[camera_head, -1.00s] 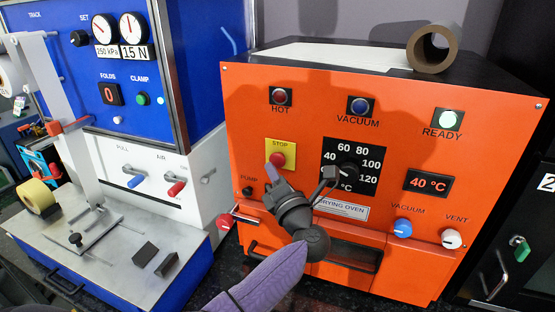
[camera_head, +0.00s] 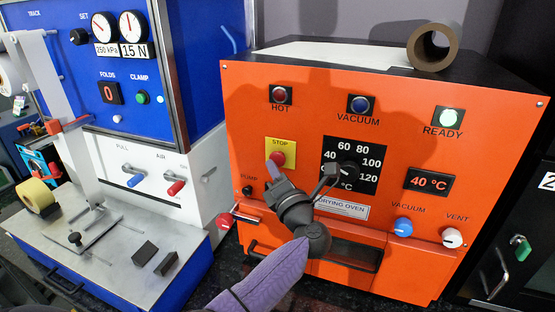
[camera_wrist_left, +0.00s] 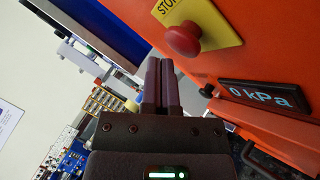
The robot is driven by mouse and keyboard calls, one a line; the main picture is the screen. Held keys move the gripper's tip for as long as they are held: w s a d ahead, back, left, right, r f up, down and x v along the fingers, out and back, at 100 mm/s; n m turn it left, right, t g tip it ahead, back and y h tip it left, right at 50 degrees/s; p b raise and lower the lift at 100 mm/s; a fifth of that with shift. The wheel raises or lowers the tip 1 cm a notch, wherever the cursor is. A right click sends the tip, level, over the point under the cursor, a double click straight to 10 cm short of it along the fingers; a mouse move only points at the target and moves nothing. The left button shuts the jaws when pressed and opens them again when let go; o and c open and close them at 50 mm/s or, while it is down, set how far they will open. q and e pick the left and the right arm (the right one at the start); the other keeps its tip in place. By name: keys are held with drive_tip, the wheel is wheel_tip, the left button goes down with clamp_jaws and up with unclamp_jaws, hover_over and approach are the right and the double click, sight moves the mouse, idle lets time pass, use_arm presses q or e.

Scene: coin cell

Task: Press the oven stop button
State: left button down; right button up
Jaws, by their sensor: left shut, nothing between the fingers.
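The red stop button (camera_head: 277,158) sits on a yellow STOP plate (camera_head: 289,148) on the front of the orange drying oven (camera_head: 300,115). In the left wrist view the red button (camera_wrist_left: 184,38) stands out from its plate, up and to the right of my fingertips. My left gripper (camera_head: 273,170) is shut and empty. In the head view its tips overlap the button's lower left edge. In the left wrist view the shut fingers (camera_wrist_left: 162,62) point toward the panel, with a small gap to the button. My right gripper is not in view.
A temperature dial (camera_head: 349,168) is right of my gripper. A red-handled lever (camera_head: 228,219) and a pump switch (camera_head: 247,190) are to its lower left. Blue (camera_head: 403,227) and white (camera_head: 452,237) knobs are at the right. A blue and white machine (camera_head: 120,130) stands at the left.

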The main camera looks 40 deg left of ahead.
use_arm(q)
drive_tip(key=shift+w, duration=0.15)
drive_tip(key=shift+w+a+b, duration=0.2)
drive_tip(key=shift+w+b, duration=0.2)
drive_tip(key=shift+w, duration=0.1)
idle(0.6)
drive_tip(key=shift+s+d+p, duration=0.3)
drive_tip(key=shift+s+p, duration=0.5)
drive_tip(key=shift+s, duration=0.15)
drive_tip(key=s+p, duration=0.1)
drive_tip(key=s, duration=0.1)
drive_tip(key=s+d+p, duration=0.1)
drive_tip(key=s+p, duration=0.1)
drive_tip(key=s, duration=0.1)
drive_tip(key=shift+s+d+p, duration=0.35)
drive_tip(key=shift+d+p, duration=0.05)
